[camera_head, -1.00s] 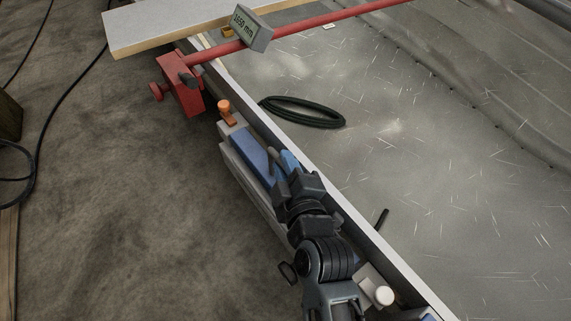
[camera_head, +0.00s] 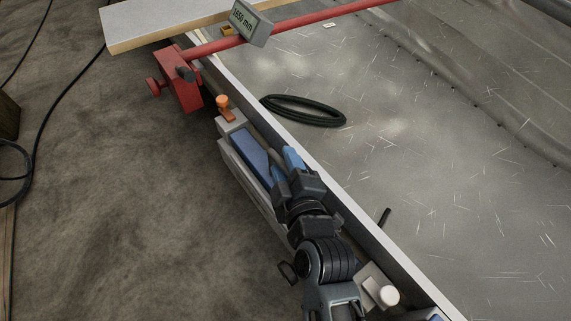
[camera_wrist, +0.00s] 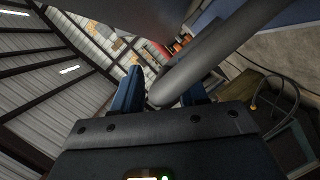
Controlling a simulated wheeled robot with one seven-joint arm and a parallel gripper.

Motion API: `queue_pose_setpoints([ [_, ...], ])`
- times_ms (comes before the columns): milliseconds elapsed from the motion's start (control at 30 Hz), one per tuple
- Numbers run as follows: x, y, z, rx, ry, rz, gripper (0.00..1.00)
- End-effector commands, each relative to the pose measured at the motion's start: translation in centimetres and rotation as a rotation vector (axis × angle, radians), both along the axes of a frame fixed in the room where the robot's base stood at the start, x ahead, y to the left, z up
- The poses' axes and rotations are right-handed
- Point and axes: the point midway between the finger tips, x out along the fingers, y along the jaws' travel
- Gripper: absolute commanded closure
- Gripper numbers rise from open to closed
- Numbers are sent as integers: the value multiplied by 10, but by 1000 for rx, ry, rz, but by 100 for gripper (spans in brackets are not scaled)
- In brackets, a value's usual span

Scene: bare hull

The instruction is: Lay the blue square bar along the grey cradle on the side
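The blue square bar (camera_head: 250,150) lies along the grey cradle (camera_head: 240,165) on the hull's outer side. Its lower end is hidden behind my gripper. My gripper (camera_head: 285,168), with blue fingertips, is at the bar's near end, between it and the hull's rim. In the wrist view my gripper's two blue fingers (camera_wrist: 163,95) stand apart. A grey rounded rod (camera_wrist: 205,65) runs in front of the right finger, with a narrow gap to the left finger. A blue surface fills the top right corner there. Whether anything touches the fingers is hard to see.
An orange knob (camera_head: 223,106) stands at the cradle's far end. A red clamp (camera_head: 180,80) and red beam with a display (camera_head: 248,22) cross the rim (camera_head: 320,175) beyond it. A dark loop (camera_head: 303,110) lies on the hull floor.

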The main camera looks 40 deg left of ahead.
Motion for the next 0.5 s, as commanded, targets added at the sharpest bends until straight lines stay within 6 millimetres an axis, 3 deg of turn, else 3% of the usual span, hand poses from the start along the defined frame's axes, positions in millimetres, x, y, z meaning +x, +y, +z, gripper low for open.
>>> queue_pose_setpoints([
  [333, -2, -2, -4, -7, 5, 1, 49],
  [500, -11, -16, 0, -6, 4, 0, 49],
])
